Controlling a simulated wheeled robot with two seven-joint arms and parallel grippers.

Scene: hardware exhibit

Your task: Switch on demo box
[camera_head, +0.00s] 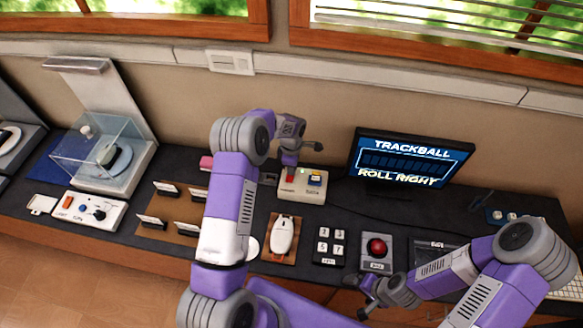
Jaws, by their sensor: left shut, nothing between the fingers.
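A small beige box (312,195) with a red switch and a blue-topped control stands on the dark counter at the centre. It may be the demo box; its label is too small to read. My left gripper (289,161) is shut and points down at the box's back-left part, close to the red switch (290,175). I cannot tell whether it touches. Whether the switch is on or off is unclear. My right gripper (364,297) appears open and empty at the counter's front edge, below the red trackball (377,247).
A monitor (410,158) reads "TRACKBALL ROLL RIGHT". A white mouse (283,236) on a brown pad and a dark keypad (331,246) stand in front of the box. At left are card holders, a white control panel (90,211) and a clear case (105,150).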

